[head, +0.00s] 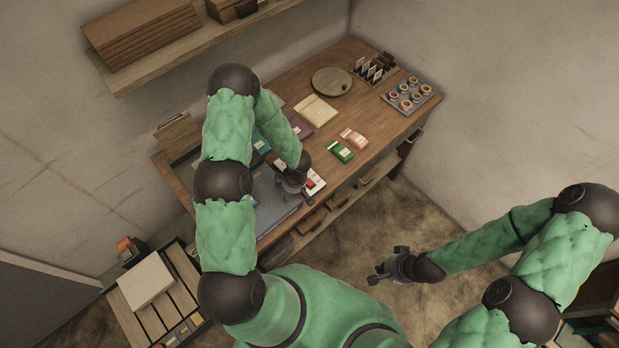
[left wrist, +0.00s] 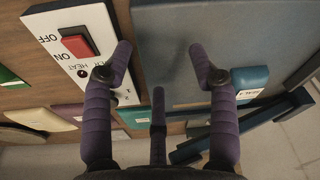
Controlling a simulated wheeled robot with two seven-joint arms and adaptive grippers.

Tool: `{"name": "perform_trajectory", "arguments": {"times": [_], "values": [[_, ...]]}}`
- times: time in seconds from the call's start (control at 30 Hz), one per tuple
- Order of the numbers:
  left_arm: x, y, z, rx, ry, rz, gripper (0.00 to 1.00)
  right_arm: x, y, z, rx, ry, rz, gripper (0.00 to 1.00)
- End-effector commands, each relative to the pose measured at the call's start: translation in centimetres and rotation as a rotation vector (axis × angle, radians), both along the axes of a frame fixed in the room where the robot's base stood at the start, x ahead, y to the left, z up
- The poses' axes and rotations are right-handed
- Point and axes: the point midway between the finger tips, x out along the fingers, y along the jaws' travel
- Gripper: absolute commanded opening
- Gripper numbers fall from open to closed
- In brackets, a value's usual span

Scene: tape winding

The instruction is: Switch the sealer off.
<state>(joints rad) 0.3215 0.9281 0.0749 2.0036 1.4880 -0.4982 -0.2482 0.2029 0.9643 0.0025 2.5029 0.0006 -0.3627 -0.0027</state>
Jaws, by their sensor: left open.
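The sealer's grey-blue body (head: 272,207) lies on the near part of the workbench; its flat top (left wrist: 190,30) also fills much of the left wrist view. Its white control panel (left wrist: 50,22) carries a red rocker switch (left wrist: 77,44) beside the words OFF and ON, with HEAT printed nearby. I cannot tell which side of the rocker is pressed. My left gripper (head: 298,190) is over the sealer by the panel. Its purple fingers (left wrist: 160,58) are spread and empty, one close beside the switch. My right gripper (head: 388,270) is open and empty over the floor.
The wooden workbench (head: 375,115) holds green (head: 340,151) and pink (head: 354,138) packets, a round board (head: 332,82) and a tray of rolls (head: 410,94). A wall shelf (head: 195,45) holds stacked boards. Low storage (head: 150,283) stands at lower left. Floor right of the bench is clear.

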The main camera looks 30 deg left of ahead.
Motion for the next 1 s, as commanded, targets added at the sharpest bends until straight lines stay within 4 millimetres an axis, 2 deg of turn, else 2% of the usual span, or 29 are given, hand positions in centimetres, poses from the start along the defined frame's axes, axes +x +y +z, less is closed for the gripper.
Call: {"name": "perform_trajectory", "arguments": {"times": [0.1,0.27,0.6,0.8,1.0], "values": [[1.2,1.2,0.7,0.006,0.01,0.195,0.59,0.0,0.0,0.1,0.0,0.0,0.0,0.0],[2.6,1.8,1.6,-0.014,0.027,0.453,0.59,0.0,0.0,0.3,0.0,0.0,0.0,0.0],[7.2,0.6,4.4,-0.163,0.061,0.959,0.59,0.0,0.0,0.5,0.0,0.0,0.0,0.0],[9.6,-0.4,5.8,-0.254,0.073,1.127,0.59,0.0,0.0,0.5,0.0,0.0,0.0,0.0],[10.1,-0.9,5.7,-0.279,0.079,1.167,0.59,0.0,0.0,0.6,0.0,0.0,0.0,0.0]]}}
